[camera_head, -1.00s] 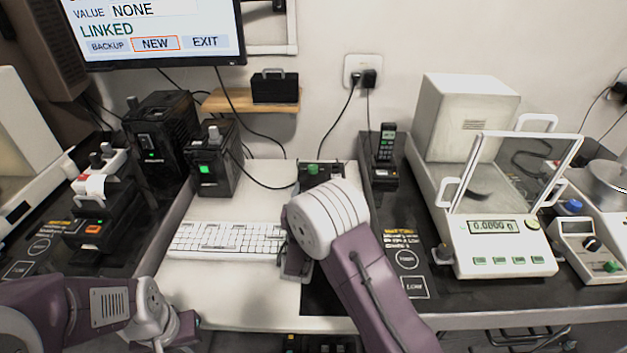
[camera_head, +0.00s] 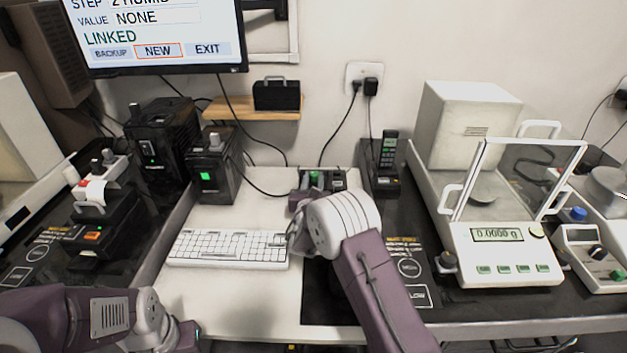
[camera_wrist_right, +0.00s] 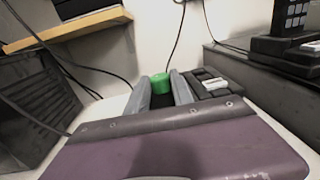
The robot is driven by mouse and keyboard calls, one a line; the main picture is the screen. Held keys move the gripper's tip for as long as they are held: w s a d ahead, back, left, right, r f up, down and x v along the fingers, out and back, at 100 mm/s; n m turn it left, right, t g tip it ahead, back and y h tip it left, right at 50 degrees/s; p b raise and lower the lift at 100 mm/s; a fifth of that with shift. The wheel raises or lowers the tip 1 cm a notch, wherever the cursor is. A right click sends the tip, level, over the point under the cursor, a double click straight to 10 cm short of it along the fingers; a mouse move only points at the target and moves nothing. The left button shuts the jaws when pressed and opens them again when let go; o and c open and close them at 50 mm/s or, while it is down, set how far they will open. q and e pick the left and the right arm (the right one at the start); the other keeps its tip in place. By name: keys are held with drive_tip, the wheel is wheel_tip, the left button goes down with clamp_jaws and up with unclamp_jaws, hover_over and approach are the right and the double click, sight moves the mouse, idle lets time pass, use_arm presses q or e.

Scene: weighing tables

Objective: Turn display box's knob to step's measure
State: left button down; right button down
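A small dark box (camera_head: 338,182) with a green knob (camera_head: 315,178) stands at the back of the white table, behind my right wrist. In the right wrist view the green knob (camera_wrist_right: 160,84) shows between and just beyond the two grey fingers of my right gripper (camera_wrist_right: 161,90). These fingers are apart; I cannot tell whether they touch the knob. The wall monitor (camera_head: 155,32) reads a step 2 line, partly cut off, "VALUE NONE" and "LINKED", with NEW outlined in orange. My left gripper (camera_head: 188,335) is low at the left, its fingers not clear.
A white keyboard (camera_head: 228,249) lies left of my right arm. A black box with a green light (camera_head: 212,168) stands behind it. A cordless phone (camera_head: 387,165) and a balance reading 0.0000 g (camera_head: 497,236) are at the right. A cable crosses behind the knob box.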

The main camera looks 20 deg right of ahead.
drive_tip(key=shift+a+m+h, duration=0.1)
drive_tip(key=shift+m+h, duration=0.2)
drive_tip(key=shift+h, duration=0.1)
drive_tip(key=m+g+h, duration=0.2)
drive_tip(key=h, duration=0.1)
drive_tip(key=shift+w+a+m+h+b, duration=0.2)
drive_tip(key=shift+a+m+h+b, duration=0.1)
drive_tip(key=shift+m+b, duration=0.1)
drive_tip(key=shift+w+f+m+g+h, duration=0.1)
drive_tip(key=shift+m+g+h, duration=0.7)
drive_tip(key=shift+g+h, duration=0.2)
drive_tip(key=shift+w+a+m+g+h+b, duration=0.1)
drive_tip(key=shift+a+m+g+h+b, duration=0.05)
drive_tip(key=shift+m+g+h+b, duration=0.75)
drive_tip(key=shift+g+h, duration=0.3)
drive_tip(key=shift+g, duration=0.3)
drive_tip(key=shift+m+b, duration=0.3)
drive_tip(key=shift+m, duration=0.1)
drive_tip(key=c, duration=1.1)
unclamp_jaws()
drive_tip(key=shift+w, duration=0.1)
